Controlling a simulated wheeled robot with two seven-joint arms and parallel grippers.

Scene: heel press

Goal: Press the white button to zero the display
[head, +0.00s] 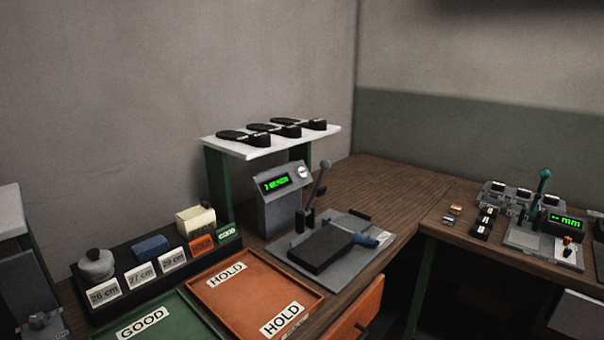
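The grey display box (280,205) stands on the wooden bench near the middle of the head view. Its green display (276,183) is lit with digits too small to read surely. The round white button (303,172) is on the same sloped face, right of the display. Nothing covers the button or touches it. Neither of my grippers can be made out in the head view.
A lever press (318,190) with a grey base plate (285,252) and a black block stands right of and before the box. An orange HOLD tray (215,303) and green GOOD tray (185,325) lie in front. A white shelf (225,146) holding black heeled pieces is behind.

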